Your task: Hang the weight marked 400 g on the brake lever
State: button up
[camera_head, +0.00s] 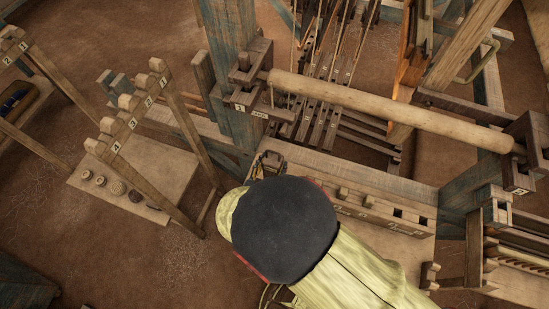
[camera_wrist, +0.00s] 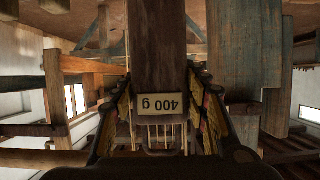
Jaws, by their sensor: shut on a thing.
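A brown wooden block with a pale label reading 400 g (camera_wrist: 159,60), upside down in the wrist view, stands between the two fingers of my gripper (camera_wrist: 160,112). The gripper is shut on this weight. In the head view my gripper (camera_head: 267,165) shows only in part beyond my dark round arm joint, which hides most of it. A short wooden bar with a small pale label (camera_head: 259,114) sits at the left end of the round beam; it may be the brake lever, but the label is too small to read. The weight looks apart from it.
The round wooden beam (camera_head: 390,110) crosses the loom to the right. A blue-grey post (camera_head: 232,45) rises beside its left end. A slotted wooden rail (camera_head: 385,208) lies right of my gripper. A numbered rack (camera_head: 133,122) and a board (camera_head: 150,160) with several round pieces stand left.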

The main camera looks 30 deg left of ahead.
aim_at(273, 158)
jog(key=w+a+b, duration=0.1)
jog(key=w+b, duration=0.2)
jog(key=w, duration=0.8)
jog(key=shift+w+a+f+b, duration=0.15)
jog(key=shift+w+f+b, duration=0.05)
jog(key=shift+f+b, duration=0.25)
dwell(0.6)
dwell(0.4)
jog(key=o, duration=1.6)
jog(key=shift+s, duration=0.1)
jog(key=v, duration=1.2)
